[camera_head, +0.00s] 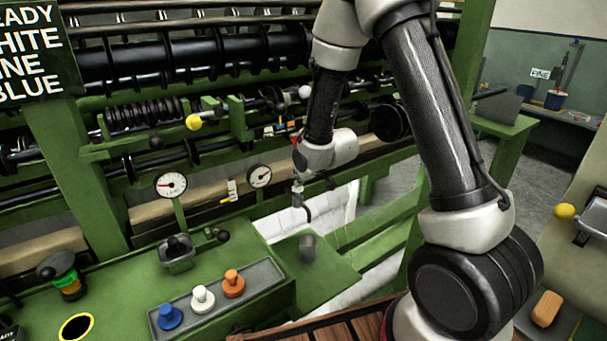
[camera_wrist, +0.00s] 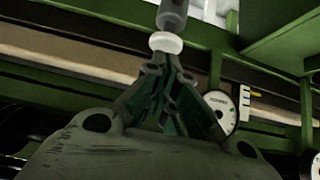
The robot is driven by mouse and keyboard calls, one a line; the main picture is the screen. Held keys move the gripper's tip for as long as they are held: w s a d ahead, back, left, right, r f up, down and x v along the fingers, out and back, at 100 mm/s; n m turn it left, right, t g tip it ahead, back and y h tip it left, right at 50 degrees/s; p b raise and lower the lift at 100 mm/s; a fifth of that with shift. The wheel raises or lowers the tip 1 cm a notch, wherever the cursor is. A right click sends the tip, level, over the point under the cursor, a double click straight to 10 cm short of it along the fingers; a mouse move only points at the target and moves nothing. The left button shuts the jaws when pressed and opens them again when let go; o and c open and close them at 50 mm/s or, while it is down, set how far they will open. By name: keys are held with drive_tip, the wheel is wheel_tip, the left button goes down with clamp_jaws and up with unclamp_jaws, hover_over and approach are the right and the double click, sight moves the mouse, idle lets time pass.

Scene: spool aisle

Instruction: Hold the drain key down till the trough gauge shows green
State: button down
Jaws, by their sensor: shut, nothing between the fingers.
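My gripper (camera_head: 302,204) points down over the green ledge at the right end of the panel. In the wrist view its fingers (camera_wrist: 158,64) are together and hold nothing. A grey rounded piece (camera_wrist: 173,16) with a white collar (camera_wrist: 165,42) shows just past the fingertips; I cannot tell if they touch it. A grey stub (camera_head: 307,247) stands on the ledge below my gripper; nothing labels it as the drain key. A round white gauge (camera_head: 260,176) stands behind, also in the wrist view (camera_wrist: 222,112). No green reading can be made out, and I cannot tell which gauge is the trough's.
A second gauge (camera_head: 171,185) stands left. A small white scale plate (camera_head: 232,188) with a yellow mark sits between them. The panel has a tray (camera_head: 192,318) with blue, white and orange knobs, a black knob (camera_head: 176,245) and a stacked lamp (camera_head: 62,275). Rollers fill the back.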

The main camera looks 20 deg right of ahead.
sight(298, 189)
drive_tip(key=shift+w+a+f, duration=0.1)
drive_tip(key=shift+w+f, duration=0.1)
drive_tip(key=shift+w, duration=0.05)
drive_tip(key=shift+f, duration=0.95)
drive_tip(key=shift+s+f, duration=0.15)
drive_tip(key=shift+s, duration=0.1)
idle(1.7)
